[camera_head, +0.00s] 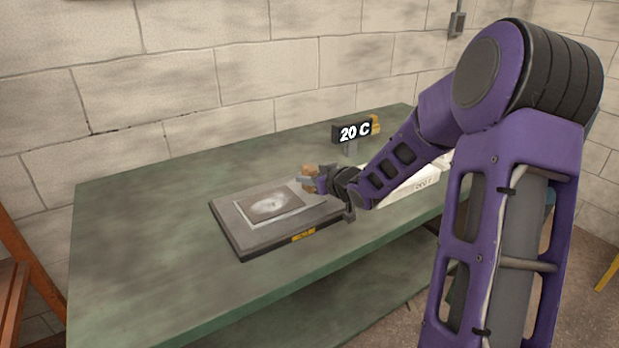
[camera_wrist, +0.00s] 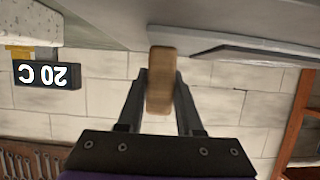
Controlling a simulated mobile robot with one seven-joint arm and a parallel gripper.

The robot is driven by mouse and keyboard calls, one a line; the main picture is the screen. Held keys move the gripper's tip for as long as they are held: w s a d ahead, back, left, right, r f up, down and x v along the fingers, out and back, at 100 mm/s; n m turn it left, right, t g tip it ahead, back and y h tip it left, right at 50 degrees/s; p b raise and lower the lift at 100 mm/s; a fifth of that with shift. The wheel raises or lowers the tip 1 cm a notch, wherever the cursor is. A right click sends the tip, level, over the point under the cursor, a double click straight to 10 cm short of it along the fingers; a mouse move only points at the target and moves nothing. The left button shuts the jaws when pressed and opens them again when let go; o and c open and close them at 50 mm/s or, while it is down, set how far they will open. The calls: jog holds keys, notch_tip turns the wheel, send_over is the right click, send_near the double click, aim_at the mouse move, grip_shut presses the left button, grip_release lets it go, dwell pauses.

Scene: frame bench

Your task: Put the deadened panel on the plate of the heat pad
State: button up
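The heat pad (camera_head: 235,228) is a flat dark slab with a yellow label on its front edge, lying on the green bench. Its plate (camera_head: 317,195) shows as a light grey strip on the right. The dark grey panel (camera_head: 268,207) with a pale smear lies flat over the plate; its edge shows in the wrist view (camera_wrist: 260,54). My gripper (camera_head: 311,179) is at the pad's right rear. In the wrist view its two fingers close on a brown wooden block (camera_wrist: 160,82). Whether this block is joined to the panel I cannot tell.
A display (camera_head: 352,132) reading 20 C stands behind the pad. A white box (camera_head: 415,188) sits to the right, partly behind my arm. The left part of the green bench (camera_head: 130,240) is clear. A block wall runs along the back.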

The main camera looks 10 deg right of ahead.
jog(key=o, duration=0.4)
jog(key=shift+o, duration=0.2)
jog(key=shift+r, duration=0.2)
jog(key=p+v, duration=0.3)
jog(key=v, duration=0.9)
